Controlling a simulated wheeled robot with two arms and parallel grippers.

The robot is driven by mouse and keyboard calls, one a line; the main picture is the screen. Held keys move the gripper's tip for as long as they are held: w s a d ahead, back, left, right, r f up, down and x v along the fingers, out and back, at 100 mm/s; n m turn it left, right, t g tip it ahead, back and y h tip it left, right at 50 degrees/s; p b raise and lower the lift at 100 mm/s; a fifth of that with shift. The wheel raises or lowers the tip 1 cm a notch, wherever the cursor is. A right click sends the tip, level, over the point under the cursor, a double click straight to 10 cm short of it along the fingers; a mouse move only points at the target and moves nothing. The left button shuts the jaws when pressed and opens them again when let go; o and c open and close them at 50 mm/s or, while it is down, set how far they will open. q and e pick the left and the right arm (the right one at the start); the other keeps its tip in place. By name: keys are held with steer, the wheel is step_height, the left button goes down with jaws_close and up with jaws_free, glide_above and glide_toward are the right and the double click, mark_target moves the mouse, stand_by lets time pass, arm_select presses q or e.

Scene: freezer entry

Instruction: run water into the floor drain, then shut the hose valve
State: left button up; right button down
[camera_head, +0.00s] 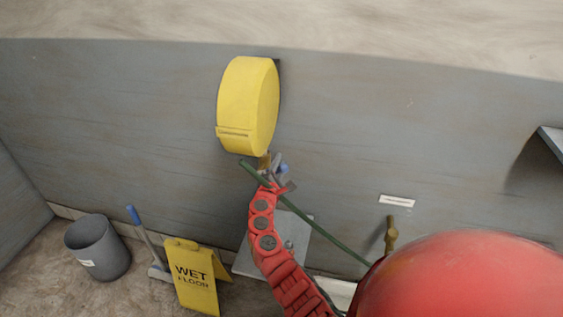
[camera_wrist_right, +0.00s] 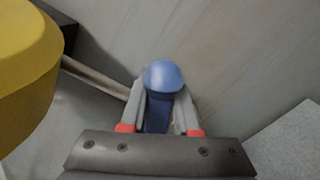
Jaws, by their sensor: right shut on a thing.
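My right gripper (camera_head: 275,172) is raised just below the yellow hose reel (camera_head: 248,105) on the wall. In the right wrist view, its fingers (camera_wrist_right: 160,98) are shut on a blue rounded handle (camera_wrist_right: 163,76), which also shows small in the head view (camera_head: 283,169). I cannot tell for sure whether this handle is the hose valve's. A brass-coloured fitting (camera_head: 264,160) sits under the reel. A green hose (camera_head: 325,233) slopes from beside the gripper down to the right, behind my red body. I cannot make out a floor drain or running water. My left gripper is not in view.
A brass tap (camera_head: 391,232) stands below a white label (camera_head: 397,201). A pale grey panel (camera_head: 292,232) is behind my arm. A grey bin (camera_head: 97,248), a blue-handled tool (camera_head: 143,233) and a yellow wet-floor sign (camera_head: 191,277) stand at lower left. A ledge (camera_head: 552,140) juts in at right.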

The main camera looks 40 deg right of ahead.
steer(key=shift+w+a+r+n+p, duration=0.25)
steer(key=shift+r+n+p, duration=0.25)
steer(key=shift+n, duration=0.3)
steer(key=shift+w+a+r+n+p, duration=0.25)
steer(key=shift+r+n+p, duration=0.15)
steer(key=shift+n+p, duration=0.3)
steer(key=c, duration=0.6)
jaws_free()
steer(key=shift+c, duration=0.2)
steer(key=b+v, duration=0.3)
steer(key=v, duration=1.4)
steer(key=shift+s+b, duration=0.2)
steer(key=shift+b, duration=0.2)
steer(key=shift+a, duration=0.1)
